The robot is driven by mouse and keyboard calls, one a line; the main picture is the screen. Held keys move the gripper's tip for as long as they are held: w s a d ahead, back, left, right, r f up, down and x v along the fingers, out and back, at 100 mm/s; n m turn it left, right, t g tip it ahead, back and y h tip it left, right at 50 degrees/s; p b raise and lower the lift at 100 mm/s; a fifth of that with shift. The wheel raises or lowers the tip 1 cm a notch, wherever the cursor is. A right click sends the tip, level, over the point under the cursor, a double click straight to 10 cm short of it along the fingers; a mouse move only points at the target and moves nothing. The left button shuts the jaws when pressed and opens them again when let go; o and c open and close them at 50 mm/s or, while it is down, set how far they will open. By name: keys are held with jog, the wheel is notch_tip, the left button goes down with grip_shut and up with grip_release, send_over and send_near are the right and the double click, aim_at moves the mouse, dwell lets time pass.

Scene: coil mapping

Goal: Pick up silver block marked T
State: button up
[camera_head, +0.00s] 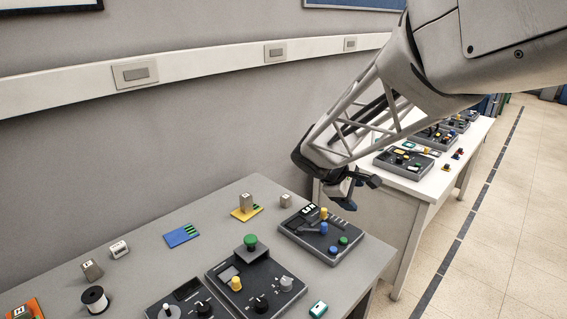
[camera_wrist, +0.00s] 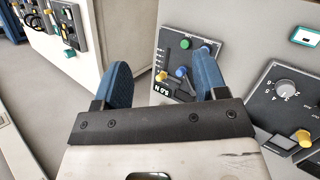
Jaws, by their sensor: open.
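Several small silver blocks stand on the grey table in the head view: one at the back right (camera_head: 286,200), one on a yellow plate (camera_head: 246,202), one lying at the left (camera_head: 119,249) and one nearer the front left (camera_head: 92,270). Their marks are too small to read, so I cannot tell which bears the T. My gripper (camera_head: 359,193) is open and empty, above the table's right end, to the right of all these blocks. In the wrist view its two blue fingers (camera_wrist: 163,72) are spread apart, and no silver block shows there.
A control box (camera_head: 321,234) with coloured knobs lies below my gripper. More boxes with a green button (camera_head: 250,242) stand at the front. A blue plate (camera_head: 181,236), a wire spool (camera_head: 95,299) and a green-white piece (camera_head: 318,309) are also on the table. A second table stands behind.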

jog(key=w+a+f+n+t+h, duration=0.1)
jog(key=w+a+f+n, duration=0.3)
jog(key=w, duration=0.4)
jog(key=w+a+f+n+t+h, duration=0.1)
jog(key=w+a+f+n+t, duration=0.15)
jog(key=w+a+f, duration=0.4)
jog(key=n+t, duration=0.4)
jog(key=n, duration=0.6)
send_near(287, 198)
jog(key=w, duration=0.1)
jog(key=w+d+f, duration=0.1)
jog(key=w+f, duration=0.1)
jog(key=shift+w+d+f, duration=0.15)
jog(key=shift+w+d, duration=0.1)
jog(key=shift+d, duration=0.05)
jog(key=shift+x, duration=1.25)
jog(key=shift+w+d, duration=0.1)
jog(key=shift+w, duration=0.05)
jog(key=shift+x, duration=2.5)
